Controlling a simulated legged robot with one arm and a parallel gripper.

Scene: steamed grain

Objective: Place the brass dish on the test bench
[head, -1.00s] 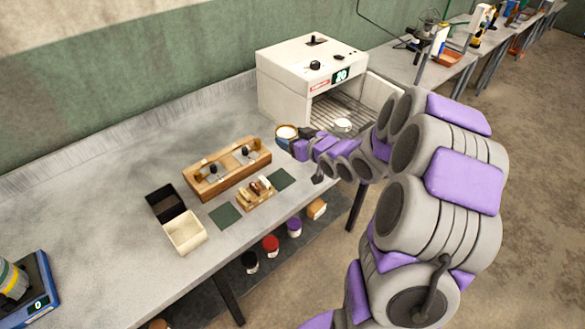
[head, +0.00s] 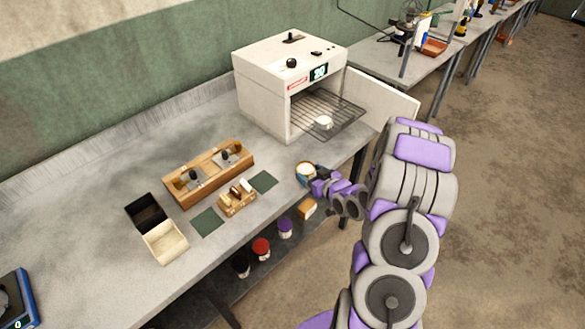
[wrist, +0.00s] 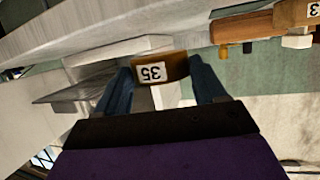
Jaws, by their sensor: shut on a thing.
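The brass dish (head: 305,170), with pale contents, is at my gripper (head: 315,182) by the front edge of the test bench (head: 105,235), right of a dark green pad. In the wrist view, the dish (wrist: 166,66) shows a "35" label and sits between the two blue fingers of my gripper (wrist: 163,80), which is shut on it. I cannot tell whether the dish touches the bench top or is held just above it.
A white oven (head: 290,75) stands open behind, its rack (head: 335,112) jutting out with a white cup (head: 323,122) on it. Green pads (head: 263,181), a small wooden rack (head: 237,198), a wooden block (head: 210,172) and open boxes (head: 165,240) lie left. Jars stand below.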

